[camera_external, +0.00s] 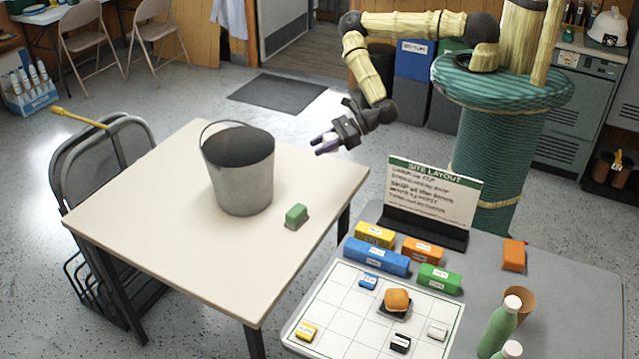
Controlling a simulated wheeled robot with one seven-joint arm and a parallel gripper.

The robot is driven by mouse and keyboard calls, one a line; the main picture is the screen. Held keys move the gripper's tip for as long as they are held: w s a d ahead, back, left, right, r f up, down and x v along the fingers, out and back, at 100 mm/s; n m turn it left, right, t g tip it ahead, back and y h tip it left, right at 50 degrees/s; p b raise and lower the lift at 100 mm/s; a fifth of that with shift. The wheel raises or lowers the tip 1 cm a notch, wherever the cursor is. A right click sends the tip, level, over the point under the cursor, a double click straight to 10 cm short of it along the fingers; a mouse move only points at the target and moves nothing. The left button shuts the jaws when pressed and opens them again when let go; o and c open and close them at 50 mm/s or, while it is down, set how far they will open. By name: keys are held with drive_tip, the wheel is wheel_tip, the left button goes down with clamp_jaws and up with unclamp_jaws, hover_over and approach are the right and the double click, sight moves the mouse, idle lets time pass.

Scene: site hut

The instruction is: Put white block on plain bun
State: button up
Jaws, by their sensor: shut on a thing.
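My gripper (326,144) hangs in the air beyond the right edge of the beige table, with purplish fingertips. It is shut on a small white block (330,138), which the fingers partly cover. The plain bun (397,298) is golden-brown and sits on a dark square base on the white gridded board (345,300). My gripper is well above and to the upper left of the bun.
A metal bucket (240,172) and a green block (296,215) stand on the beige table (150,215). Blue, yellow, orange and green blocks line the board's far side, before a sign (433,190). Green bottles (500,325) and a brown cup (520,302) stand at right.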

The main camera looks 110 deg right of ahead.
sight(336, 135)
drive_tip(key=p+v, duration=0.1)
drive_tip(key=v, duration=0.1)
drive_tip(key=d+p+v, duration=0.1)
drive_tip(key=v, duration=0.2)
drive_tip(key=shift+s+d+p, duration=0.15)
drive_tip(key=shift+s+p, duration=0.15)
drive_tip(key=shift+s, duration=0.05)
drive_tip(key=w+a+f+n+y+b, duration=0.1)
drive_tip(key=w+a+n+y+b, duration=0.1)
drive_tip(key=w+a+b, duration=0.6)
drive_tip(key=w+a+f+n+y+b, duration=0.15)
drive_tip(key=w+a+b, duration=0.35)
drive_tip(key=a, duration=0.7)
drive_tip(key=s+a+f+n+g+y+b, duration=0.1)
drive_tip(key=s+a, duration=0.4)
drive_tip(key=a, duration=0.9)
drive_tip(key=s+a+f+n+g+y+b, duration=0.1)
drive_tip(key=s+a+n+g+y+b, duration=0.2)
drive_tip(key=a, duration=1.1)
drive_tip(key=s+n+y+b, duration=0.1)
drive_tip(key=s+y+b, duration=0.1)
drive_tip(key=shift+s+n+b, duration=0.3)
drive_tip(key=shift+n+b, duration=0.05)
drive_tip(key=shift+b, duration=0.05)
drive_tip(key=shift+f+p, duration=0.4)
drive_tip(key=shift+f, duration=2.8)
